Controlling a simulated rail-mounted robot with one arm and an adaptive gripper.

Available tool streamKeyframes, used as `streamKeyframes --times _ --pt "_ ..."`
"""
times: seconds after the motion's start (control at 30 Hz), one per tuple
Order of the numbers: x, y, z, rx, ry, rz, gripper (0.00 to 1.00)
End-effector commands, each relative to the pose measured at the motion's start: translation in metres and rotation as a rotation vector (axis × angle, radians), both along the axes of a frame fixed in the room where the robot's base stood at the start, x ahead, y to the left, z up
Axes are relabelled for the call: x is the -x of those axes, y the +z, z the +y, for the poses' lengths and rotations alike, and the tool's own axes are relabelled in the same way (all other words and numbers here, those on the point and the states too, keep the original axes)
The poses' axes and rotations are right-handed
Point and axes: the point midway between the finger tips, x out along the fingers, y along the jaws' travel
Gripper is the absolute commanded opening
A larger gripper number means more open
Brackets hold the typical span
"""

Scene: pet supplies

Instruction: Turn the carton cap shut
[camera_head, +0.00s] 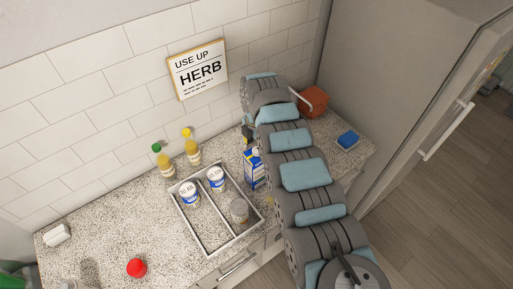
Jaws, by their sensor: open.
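A blue and white carton (254,170) stands on the speckled counter just right of the divided tray. My arm passes in front of its right side, and its cap cannot be made out. My arm crosses the view from the lower right to the back of the counter. A small dark and yellow shape (247,132) shows above the carton at the arm's left edge, too small to identify.
A divided tray (204,252) holds two white-lidded tubs (189,192) (216,178) and a can (239,210). Two yellow bottles (163,163) (192,147) stand behind it. A red object (137,267) is front left. A blue sponge-like block (348,139) and orange-red container (314,101) lie right.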

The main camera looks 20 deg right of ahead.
Motion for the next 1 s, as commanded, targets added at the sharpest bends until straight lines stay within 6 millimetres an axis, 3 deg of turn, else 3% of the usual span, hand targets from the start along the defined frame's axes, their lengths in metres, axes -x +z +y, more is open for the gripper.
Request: streamKeyframes --times 0.2,0.5,0.57,0.73,1.0 --pt "0.000 -0.015 0.000 0.000 0.000 -0.001 0.63" --pt "0.000 -0.017 0.000 0.000 0.001 -0.001 0.63" --pt "0.000 -0.017 0.000 0.000 0.001 -0.001 0.48" --pt "0.000 -0.017 0.000 0.000 0.001 0.000 0.00" --pt "0.000 -0.017 0.000 -0.001 -0.001 0.000 0.00"
